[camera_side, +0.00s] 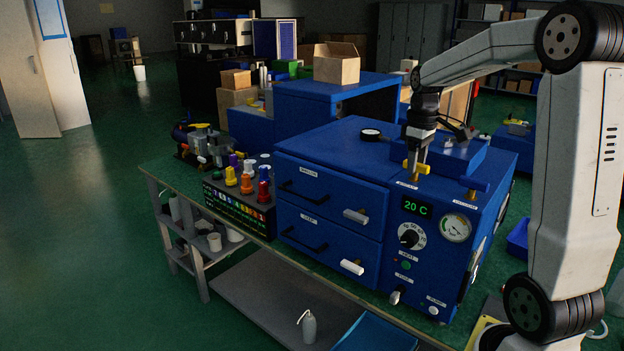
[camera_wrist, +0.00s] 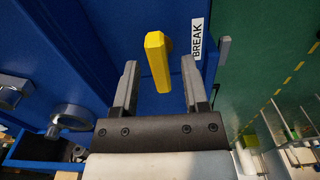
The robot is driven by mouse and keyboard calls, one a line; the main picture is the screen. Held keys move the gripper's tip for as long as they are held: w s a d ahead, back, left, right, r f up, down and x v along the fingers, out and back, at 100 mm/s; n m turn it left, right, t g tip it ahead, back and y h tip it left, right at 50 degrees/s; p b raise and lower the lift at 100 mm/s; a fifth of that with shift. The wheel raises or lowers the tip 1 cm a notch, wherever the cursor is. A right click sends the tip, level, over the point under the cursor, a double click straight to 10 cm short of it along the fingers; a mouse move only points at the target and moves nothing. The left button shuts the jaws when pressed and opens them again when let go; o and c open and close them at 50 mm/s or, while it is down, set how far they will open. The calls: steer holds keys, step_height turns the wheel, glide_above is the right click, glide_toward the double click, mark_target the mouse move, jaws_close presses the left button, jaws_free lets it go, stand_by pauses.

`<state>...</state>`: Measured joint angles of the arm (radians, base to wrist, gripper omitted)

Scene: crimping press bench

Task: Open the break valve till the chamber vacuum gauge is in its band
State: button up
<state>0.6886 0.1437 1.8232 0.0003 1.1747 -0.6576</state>
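The yellow break valve handle (camera_wrist: 158,62) stands beside a white BREAK label (camera_wrist: 197,39) on a blue panel in the wrist view. My gripper (camera_wrist: 159,66) is open, with one finger on each side of the handle and visible gaps between. In the side view my gripper (camera_side: 418,168) points down at the top front of the blue chamber cabinet (camera_side: 340,150), and yellow parts of the handle (camera_side: 410,167) show around its fingers. A round white gauge (camera_side: 456,228) with a green arc is on the front panel; its needle is too small to read.
A second small gauge (camera_side: 371,134) lies on the cabinet top. The front panel has a green "20 C" display (camera_side: 417,208) and a black dial (camera_side: 410,237). A brass fitting (camera_side: 471,194) is right of the gripper.

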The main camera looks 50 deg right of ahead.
steer(key=shift+r, duration=0.15)
steer(key=shift+r, duration=2.9)
steer(key=w+a+f+n+t, duration=0.1)
steer(key=w+a+f, duration=0.2)
steer(key=a+f, duration=0.9)
steer(key=s+a+f, duration=0.3)
steer(key=a+f, duration=0.1)
steer(key=a, duration=0.2)
steer(key=s+a+f+t, duration=0.1)
steer(key=s+a+f, duration=0.2)
steer(key=a+f, duration=0.2)
steer(key=shift+a+f+m+t, duration=0.2)
steer(key=shift+a+m+t, duration=0.1)
steer(key=shift+a, duration=0.95)
steer(key=shift+w, duration=0.1)
